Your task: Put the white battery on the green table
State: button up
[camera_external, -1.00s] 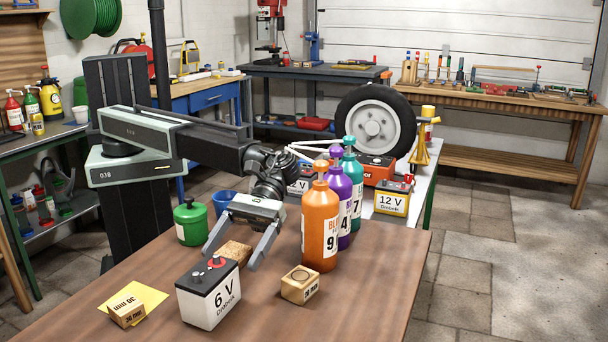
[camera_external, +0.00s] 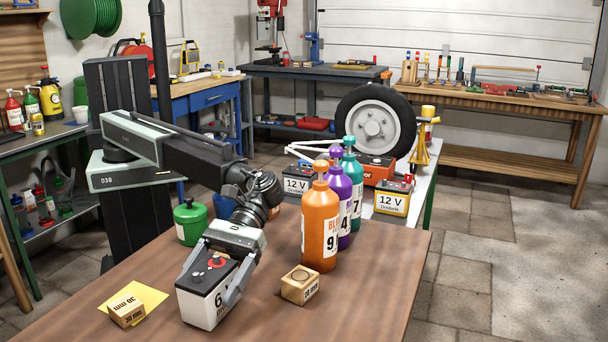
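The white battery (camera_external: 203,304), marked 6 V, has a black top with a red part and stands upright on the brown table (camera_external: 365,285) in front. My gripper (camera_external: 208,288) is lowered over it, one finger on its left side and one on its right. The fingers look open; I cannot tell whether either touches the battery. The green-legged table (camera_external: 428,199) stands behind the bottles, with a pale top. A white 12 V battery (camera_external: 297,186) and a yellow-and-white 12 V battery (camera_external: 392,203) are on it.
Orange (camera_external: 320,225), purple (camera_external: 341,185) and teal (camera_external: 351,195) bottles stand right of my gripper. Wooden blocks (camera_external: 300,286) (camera_external: 127,312) flank the battery. A green canister (camera_external: 190,222) is behind left. A wheel (camera_external: 374,128) stands on the green-legged table.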

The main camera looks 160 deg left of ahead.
aim_at(207, 272)
grip_shut()
jog(key=shift+r, duration=0.1)
notch_tip(207, 272, up, 14)
jog(key=p, duration=1.4)
jog(key=shift+r+p, duration=0.25)
jog(key=shift+p, duration=0.1)
